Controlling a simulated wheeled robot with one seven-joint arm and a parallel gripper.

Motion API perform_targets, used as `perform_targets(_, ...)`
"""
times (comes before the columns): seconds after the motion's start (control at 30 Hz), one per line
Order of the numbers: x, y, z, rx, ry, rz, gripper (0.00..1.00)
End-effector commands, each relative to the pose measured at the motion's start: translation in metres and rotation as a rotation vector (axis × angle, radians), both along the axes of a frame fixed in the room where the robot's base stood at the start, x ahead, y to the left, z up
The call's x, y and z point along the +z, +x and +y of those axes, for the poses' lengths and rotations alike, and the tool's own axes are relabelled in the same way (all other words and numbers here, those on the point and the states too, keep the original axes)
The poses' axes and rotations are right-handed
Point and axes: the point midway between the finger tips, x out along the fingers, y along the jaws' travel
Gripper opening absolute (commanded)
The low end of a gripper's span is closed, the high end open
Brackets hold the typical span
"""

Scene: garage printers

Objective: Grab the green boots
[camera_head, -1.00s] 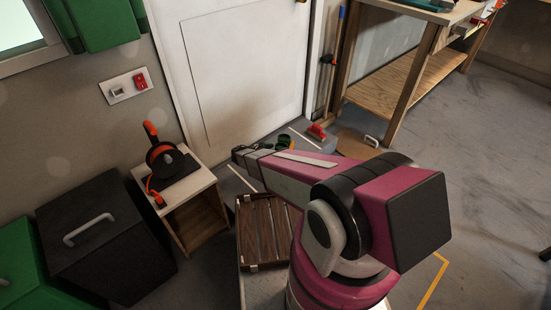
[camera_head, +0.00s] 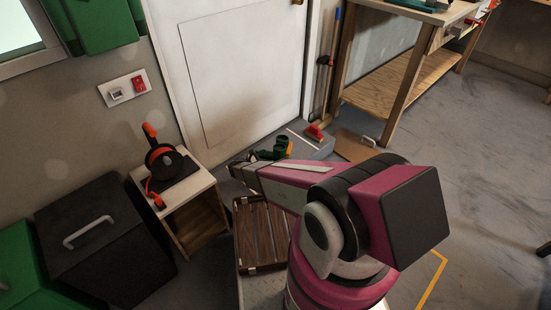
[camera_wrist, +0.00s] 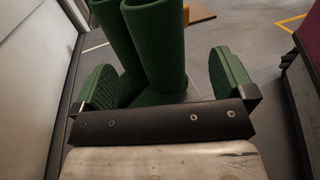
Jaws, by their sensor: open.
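The green boots (camera_wrist: 150,45) stand upright, side by side, in the wrist view. Their tops run out of the picture and their lower ends are partly hidden by my gripper's dark crossbar. My gripper (camera_wrist: 166,82) is open, with one green ribbed finger pad on each side of the boots. The boots show between the pads; I cannot tell whether either pad touches them. In the head view the boots (camera_head: 283,147) are small, by the white door, partly hidden behind the end of my arm.
A slatted wooden crate (camera_head: 260,265) is below my arm. A small wooden stand (camera_head: 203,194) holds an orange and black tool. A red object (camera_head: 314,132) lies on the grey step near the door. A workbench (camera_head: 390,100) stands at the back right; open floor is at right.

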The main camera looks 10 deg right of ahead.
Motion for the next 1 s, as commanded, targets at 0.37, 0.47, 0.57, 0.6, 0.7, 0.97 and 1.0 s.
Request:
perform_targets(0.37, -0.002, 0.011, -0.031, -0.002, 0.001, -0.001, 1.0)
perform_targets(0.47, -0.004, 0.016, -0.044, -0.002, 0.0, -0.001, 1.0)
perform_targets(0.57, -0.004, 0.02, -0.058, -0.002, 0.001, -0.001, 1.0)
perform_targets(0.6, -0.004, 0.021, -0.061, -0.002, 0.0, -0.001, 1.0)
perform_targets(0.7, -0.004, 0.022, -0.065, 0.0, 0.0, -0.001, 1.0)
perform_targets(0.97, -0.004, 0.022, -0.064, 0.0, 0.0, -0.001, 0.71)
perform_targets(1.0, -0.004, 0.022, -0.064, 0.0, 0.0, -0.001, 0.58)
